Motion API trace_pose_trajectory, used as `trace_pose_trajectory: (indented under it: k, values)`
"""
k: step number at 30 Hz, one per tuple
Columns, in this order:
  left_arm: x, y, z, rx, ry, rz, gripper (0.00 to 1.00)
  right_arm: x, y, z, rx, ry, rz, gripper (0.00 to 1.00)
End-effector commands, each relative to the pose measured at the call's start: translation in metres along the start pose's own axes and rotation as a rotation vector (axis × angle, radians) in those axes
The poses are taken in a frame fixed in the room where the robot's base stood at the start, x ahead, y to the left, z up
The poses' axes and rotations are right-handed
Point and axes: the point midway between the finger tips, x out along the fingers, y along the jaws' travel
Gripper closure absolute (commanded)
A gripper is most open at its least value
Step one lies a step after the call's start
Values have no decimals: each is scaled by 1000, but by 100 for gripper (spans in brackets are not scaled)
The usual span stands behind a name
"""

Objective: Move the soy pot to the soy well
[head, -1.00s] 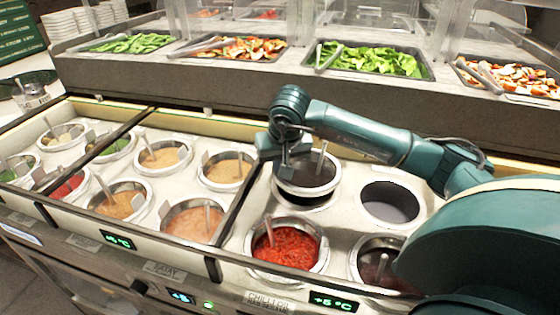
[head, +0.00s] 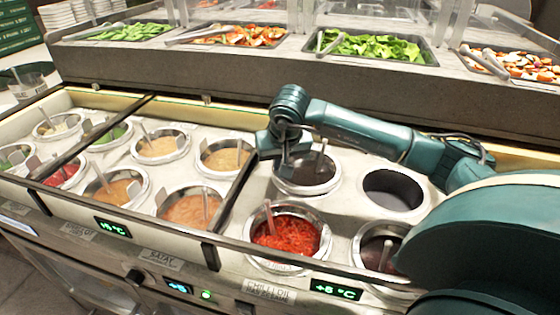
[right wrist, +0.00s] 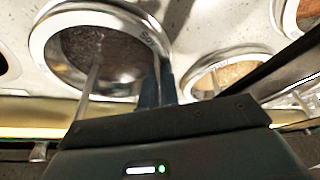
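The soy pot (head: 307,178) is a round steel-rimmed pot of dark sauce with a spoon in it. It sits down in the back left well of the right-hand counter section, its rim about level with the counter. In the right wrist view the pot (right wrist: 110,55) carries a "Soy" label on its rim. My right gripper (head: 286,158) is at the pot's left rim, its fingers closed at that rim; the exact contact is partly hidden. An uncovered, dark, empty-looking well (head: 393,191) is to its right. My left gripper is not in view.
A red chilli pot (head: 288,234) stands in front of the soy pot, and a dark pot (head: 376,252) stands front right, partly behind my arm. A dark divider (head: 235,195) and several sauce pots lie left. Food trays (head: 378,46) line the raised back shelf.

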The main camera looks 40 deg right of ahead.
Motion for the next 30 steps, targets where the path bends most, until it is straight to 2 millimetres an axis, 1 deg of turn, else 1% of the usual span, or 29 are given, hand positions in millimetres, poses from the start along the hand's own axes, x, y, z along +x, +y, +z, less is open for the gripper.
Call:
trace_pose_trajectory:
  k: [2,15,23,24,30]
  values:
    - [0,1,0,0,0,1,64,-2,0,-2,0,7,-1,100]
    - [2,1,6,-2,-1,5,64,4,0,0,0,7,0,100]
    - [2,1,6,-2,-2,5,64,4,0,1,-1,4,1,100]
    - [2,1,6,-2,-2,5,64,4,0,1,-1,4,1,93]
    - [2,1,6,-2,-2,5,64,5,0,2,0,2,1,77]
